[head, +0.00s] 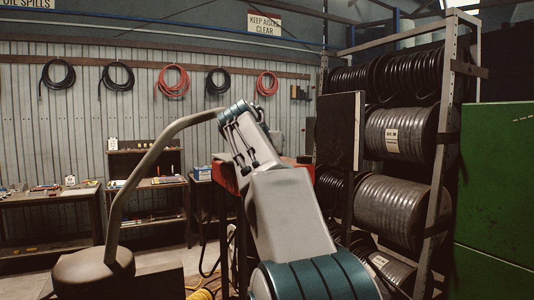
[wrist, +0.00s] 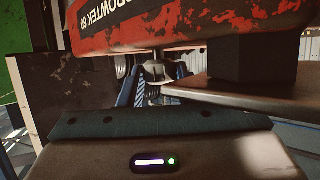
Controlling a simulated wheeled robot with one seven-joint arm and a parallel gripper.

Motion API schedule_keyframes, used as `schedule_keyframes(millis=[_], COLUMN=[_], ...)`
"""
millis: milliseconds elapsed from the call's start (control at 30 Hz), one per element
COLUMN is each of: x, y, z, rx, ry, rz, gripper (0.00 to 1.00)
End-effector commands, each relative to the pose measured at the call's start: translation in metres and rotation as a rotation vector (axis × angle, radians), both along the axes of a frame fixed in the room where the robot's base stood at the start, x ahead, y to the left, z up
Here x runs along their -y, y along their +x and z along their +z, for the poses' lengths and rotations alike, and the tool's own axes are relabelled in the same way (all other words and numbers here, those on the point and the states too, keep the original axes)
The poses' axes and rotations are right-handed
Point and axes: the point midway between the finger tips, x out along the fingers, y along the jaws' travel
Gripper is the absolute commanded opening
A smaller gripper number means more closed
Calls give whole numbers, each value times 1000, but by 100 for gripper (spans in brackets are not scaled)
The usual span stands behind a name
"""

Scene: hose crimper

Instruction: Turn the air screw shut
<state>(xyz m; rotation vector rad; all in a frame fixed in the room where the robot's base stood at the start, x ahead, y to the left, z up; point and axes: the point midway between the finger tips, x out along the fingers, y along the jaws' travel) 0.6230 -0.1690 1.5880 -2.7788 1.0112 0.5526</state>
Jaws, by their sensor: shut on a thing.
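The air screw seems to be the small grey knob (wrist: 158,70) under the red machine body in the wrist view. My gripper (wrist: 158,78) has its two blue fingers on either side of this knob and is shut on it. The lower part of the knob and the exact contact are dark and partly hidden. How far the screw is turned cannot be seen. The red machine (wrist: 190,24), with white lettering and worn paint, hangs just above the fingers. In the head view a little of the red machine (head: 226,178) shows behind my arm, which hides the gripper and the screw.
A dark block (wrist: 239,60) and a flat ledge (wrist: 235,95) sit close on the right in the wrist view. A rack of hose reels (head: 400,135) and a green cabinet (head: 498,185) stand right in the head view. Workbenches (head: 50,196) line the back left.

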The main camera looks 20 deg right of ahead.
Motion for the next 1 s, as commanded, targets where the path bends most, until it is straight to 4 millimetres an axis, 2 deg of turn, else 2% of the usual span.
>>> schedule_keyframes(millis=[1000], x=[14], y=[-5], z=[0], rx=[2], ry=[1], rz=[613], gripper=[8])
